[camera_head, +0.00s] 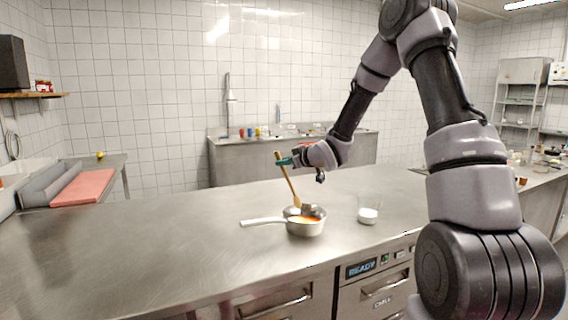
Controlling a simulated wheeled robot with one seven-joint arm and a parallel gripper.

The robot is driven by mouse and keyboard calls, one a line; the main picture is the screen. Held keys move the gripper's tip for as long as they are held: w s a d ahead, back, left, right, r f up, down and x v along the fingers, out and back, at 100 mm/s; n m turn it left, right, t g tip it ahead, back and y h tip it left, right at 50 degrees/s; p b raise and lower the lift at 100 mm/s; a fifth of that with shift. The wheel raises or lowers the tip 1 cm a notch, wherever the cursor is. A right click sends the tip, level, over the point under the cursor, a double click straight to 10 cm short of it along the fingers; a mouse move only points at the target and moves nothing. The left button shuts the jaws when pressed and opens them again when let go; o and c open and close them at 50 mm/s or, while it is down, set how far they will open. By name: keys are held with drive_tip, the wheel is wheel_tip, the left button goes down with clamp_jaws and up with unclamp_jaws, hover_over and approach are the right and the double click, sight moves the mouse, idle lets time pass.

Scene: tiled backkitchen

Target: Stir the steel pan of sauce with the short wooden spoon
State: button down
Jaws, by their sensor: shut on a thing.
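I cannot tell whether the spoon's head touches the sauce. A small grey block-like shape (308,208) shows at the pan's back rim; I cannot tell what it is.
A clear glass container with white contents (368,214) stands close to the right of the pan. The steel counter (150,240) is clear to the left. A sink bench (240,160) with small coloured items stands behind. A red board (84,187) lies at the far left.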

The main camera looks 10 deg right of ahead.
idle(0.4)
wheel_tip(320, 180, up, 5)
drive_tip(key=shift+r, duration=0.1)
idle(0.4)
idle(0.9)
